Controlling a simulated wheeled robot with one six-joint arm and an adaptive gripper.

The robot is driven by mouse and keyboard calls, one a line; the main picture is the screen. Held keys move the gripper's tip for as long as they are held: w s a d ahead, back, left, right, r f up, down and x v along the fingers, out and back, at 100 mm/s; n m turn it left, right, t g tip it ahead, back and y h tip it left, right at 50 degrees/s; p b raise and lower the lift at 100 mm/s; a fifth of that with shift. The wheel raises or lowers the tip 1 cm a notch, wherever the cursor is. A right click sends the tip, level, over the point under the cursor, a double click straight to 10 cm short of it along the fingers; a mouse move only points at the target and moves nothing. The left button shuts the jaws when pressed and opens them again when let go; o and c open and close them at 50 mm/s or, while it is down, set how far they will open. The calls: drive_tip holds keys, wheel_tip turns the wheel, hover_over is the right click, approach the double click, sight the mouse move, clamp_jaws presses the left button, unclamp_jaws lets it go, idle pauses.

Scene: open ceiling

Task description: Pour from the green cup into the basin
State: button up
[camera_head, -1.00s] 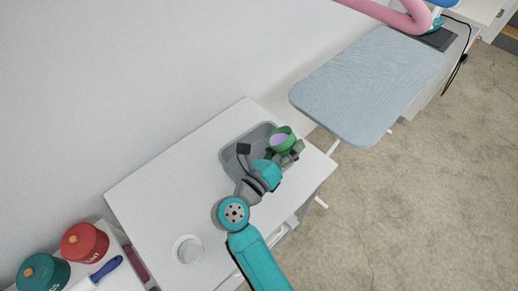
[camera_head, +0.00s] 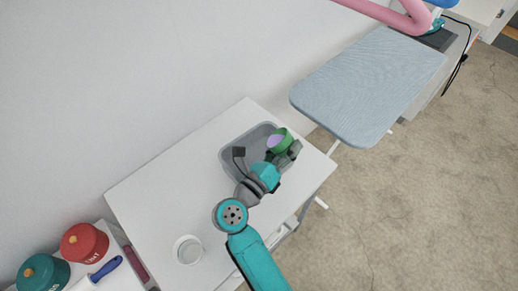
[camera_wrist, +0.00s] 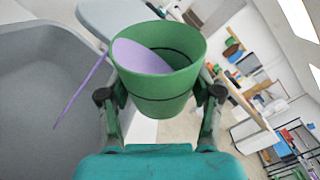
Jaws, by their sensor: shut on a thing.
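The green cup (camera_head: 285,136) is tilted over the right part of the grey basin (camera_head: 226,158), with its mouth toward the left. It also shows in the wrist view (camera_wrist: 160,108). My gripper (camera_head: 294,150) is shut around the cup's sides; its fingers show on both sides in the wrist view (camera_wrist: 160,98). Lilac contents (camera_wrist: 138,57) lie inside the cup against its left side. A thin lilac strip (camera_wrist: 82,90) runs from the left rim out over the basin (camera_wrist: 40,85), like a stream. Where it ends is unclear.
The basin sits on a white table (camera_head: 165,185). A clear round container (camera_head: 187,250) stands near the table's front. A red canister (camera_head: 84,244) and a teal canister (camera_head: 42,272) are at lower left. A blue ironing board (camera_head: 370,85) is behind right.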

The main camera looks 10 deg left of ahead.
sight(272, 149)
drive_tip(key=shift+r+n+t, duration=0.3)
drive_tip(key=shift+r+n, duration=0.05)
drive_tip(key=shift+n, duration=0.65)
idle(0.5)
drive_tip(key=shift+a+f+n+t+b, duration=0.1)
drive_tip(key=shift+f+n+t+b, duration=0.3)
drive_tip(key=shift+n, duration=0.5)
idle(0.4)
drive_tip(key=shift+a+r+n+b, duration=0.1)
drive_tip(key=shift+r+n+b, duration=0.3)
drive_tip(key=shift+n, duration=0.5)
idle(0.5)
drive_tip(key=shift+w+a+r+n+t, duration=0.15)
drive_tip(key=shift+a+r+n+t, duration=0.15)
drive_tip(key=shift+n, duration=0.25)
drive_tip(key=shift+w+a+r+n+t, duration=0.1)
drive_tip(key=shift+a+r+n, duration=0.05)
drive_tip(key=shift+a+n, duration=0.35)
idle(0.3)
drive_tip(key=shift+a+r+n+y, duration=0.1)
drive_tip(key=shift+r+n+y, duration=0.15)
drive_tip(key=shift+n, duration=0.35)
drive_tip(key=shift+a+r+n+y, duration=0.1)
drive_tip(key=shift+n+y, duration=0.15)
drive_tip(key=shift+n, duration=0.3)
idle(0.4)
